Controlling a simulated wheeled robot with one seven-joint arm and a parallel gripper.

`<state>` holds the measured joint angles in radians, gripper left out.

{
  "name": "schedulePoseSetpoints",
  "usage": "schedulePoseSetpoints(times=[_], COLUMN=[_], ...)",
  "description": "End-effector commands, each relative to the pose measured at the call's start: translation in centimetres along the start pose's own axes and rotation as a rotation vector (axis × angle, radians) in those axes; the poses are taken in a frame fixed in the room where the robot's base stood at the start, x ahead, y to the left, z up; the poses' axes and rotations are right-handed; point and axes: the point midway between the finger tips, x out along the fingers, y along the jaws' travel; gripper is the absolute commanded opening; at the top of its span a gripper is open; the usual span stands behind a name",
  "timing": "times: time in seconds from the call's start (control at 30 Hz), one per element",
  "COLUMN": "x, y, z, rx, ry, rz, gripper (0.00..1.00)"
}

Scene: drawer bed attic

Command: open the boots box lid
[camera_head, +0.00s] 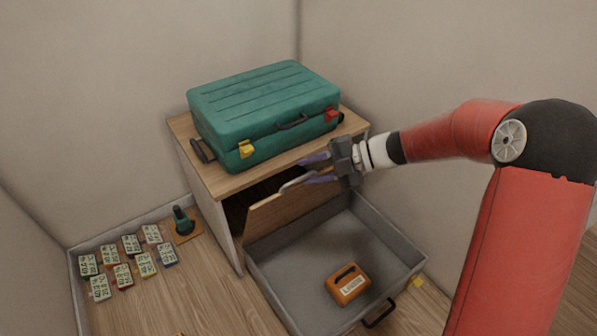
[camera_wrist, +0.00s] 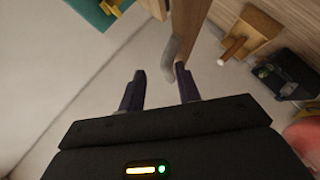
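A wooden panel (camera_head: 290,215) with a pale bar handle (camera_head: 298,180) stands tilted at the cabinet's front, above the back of a grey open drawer (camera_head: 273,275); it looks like a lid, but no readable label marks it as the boots box. My gripper (camera_head: 318,168) is at the handle with its fingers apart. In the wrist view, the panel (camera_wrist: 187,25) is seen nearly edge-on. The handle (camera_wrist: 171,58) reaches down toward the gap between my open fingertips (camera_wrist: 160,76), nearer the right one. Contact cannot be told.
A teal suitcase (camera_head: 255,105) lies on the cabinet top (camera_head: 222,182). An orange case (camera_head: 347,284) sits in the drawer. Several labelled cards (camera_head: 123,276) and a dark green-handled object (camera_head: 183,221) are on the floor at left. Walls close in behind.

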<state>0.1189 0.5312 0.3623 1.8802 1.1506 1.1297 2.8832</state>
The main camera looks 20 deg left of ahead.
Motion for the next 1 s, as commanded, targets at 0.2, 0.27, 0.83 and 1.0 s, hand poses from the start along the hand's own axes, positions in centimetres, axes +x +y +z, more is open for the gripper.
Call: schedulePoseSetpoints(times=[0.2, 0.27, 0.83, 1.0], x=[-3.3, -3.8, -5.8, -10.4], y=[0.4, 0.5, -0.5, -3.0], z=[-0.3, -0.3, 1.4, 5.5], rx=[-0.005, -0.006, -0.147, -0.52], ry=[0.005, 0.005, -0.062, -0.257], rz=[0.005, 0.006, 0.03, 0.037], gripper=[0.33, 0.33, 0.02, 0.0])
